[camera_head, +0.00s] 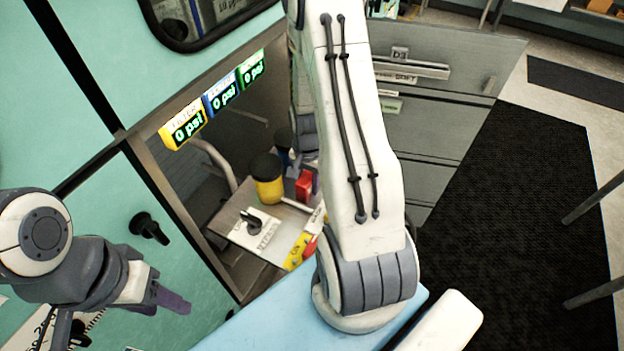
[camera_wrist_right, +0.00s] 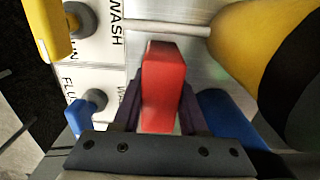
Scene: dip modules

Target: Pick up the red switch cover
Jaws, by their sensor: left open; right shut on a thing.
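The red switch cover (camera_wrist_right: 163,85) is a red block between the dark purple fingers of my right gripper (camera_wrist_right: 160,108) in the right wrist view. The fingers press on both its sides. I cannot tell if the cover is clear of the panel. My left gripper (camera_head: 165,298) is at the lower left of the head view, open and empty, away from the cover.
A yellow cylinder with a black top (camera_head: 267,180) stands close to the cover. A blue part (camera_wrist_right: 225,118) is beside the right gripper. A yellow cover (camera_wrist_right: 48,30) and labelled switches are to the left. Yellow, blue and green psi displays (camera_head: 222,93) hang above the panel.

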